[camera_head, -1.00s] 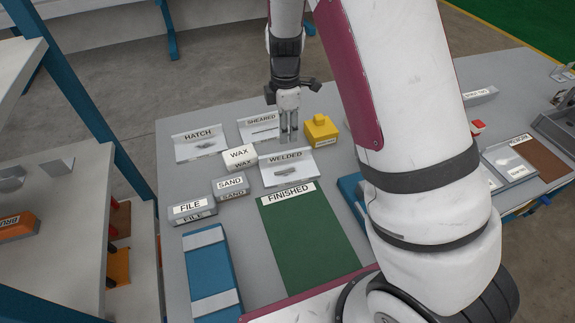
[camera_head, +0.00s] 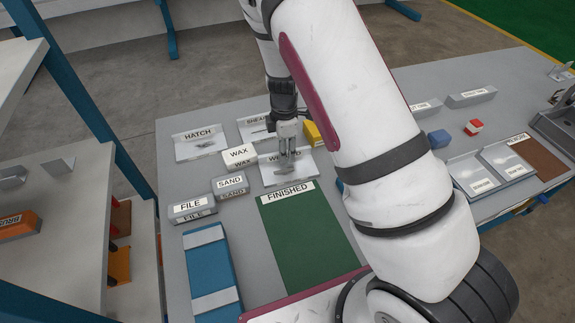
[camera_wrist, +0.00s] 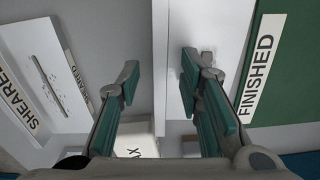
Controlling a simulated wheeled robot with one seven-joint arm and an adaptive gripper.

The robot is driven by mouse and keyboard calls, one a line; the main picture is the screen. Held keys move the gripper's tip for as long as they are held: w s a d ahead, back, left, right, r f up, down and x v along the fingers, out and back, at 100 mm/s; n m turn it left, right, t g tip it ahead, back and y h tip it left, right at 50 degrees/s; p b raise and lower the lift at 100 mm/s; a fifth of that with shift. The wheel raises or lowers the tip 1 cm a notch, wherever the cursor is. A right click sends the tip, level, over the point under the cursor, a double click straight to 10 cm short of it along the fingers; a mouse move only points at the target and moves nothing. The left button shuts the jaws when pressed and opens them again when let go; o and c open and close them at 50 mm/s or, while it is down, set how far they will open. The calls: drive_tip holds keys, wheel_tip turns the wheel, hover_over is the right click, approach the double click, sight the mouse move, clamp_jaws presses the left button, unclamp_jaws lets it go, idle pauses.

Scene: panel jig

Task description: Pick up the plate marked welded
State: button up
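The welded plate (camera_head: 270,178) is a light sheet with a label strip, lying on the grey table just behind the green finished mat (camera_head: 305,235). My gripper (camera_head: 286,163) is over it and hides part of its label and the mark on its face. In the wrist view, my gripper (camera_wrist: 159,75) is open, with its fingers apart and nothing held. The plate (camera_wrist: 208,25) runs under the right finger, and its left edge lies between the two fingers. I cannot tell whether a finger touches it.
The sheared plate (camera_wrist: 45,80) lies left in the wrist view. The hatch plate (camera_head: 200,145) and wax (camera_head: 240,155), sand (camera_head: 230,186) and file (camera_head: 192,208) blocks stand left of my gripper. A yellow block (camera_head: 312,134) is close behind it, partly hidden by my arm.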

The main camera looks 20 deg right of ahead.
drive_tip(key=shift+c, duration=0.5)
clamp_jaws()
drive_tip(key=shift+r, duration=0.15)
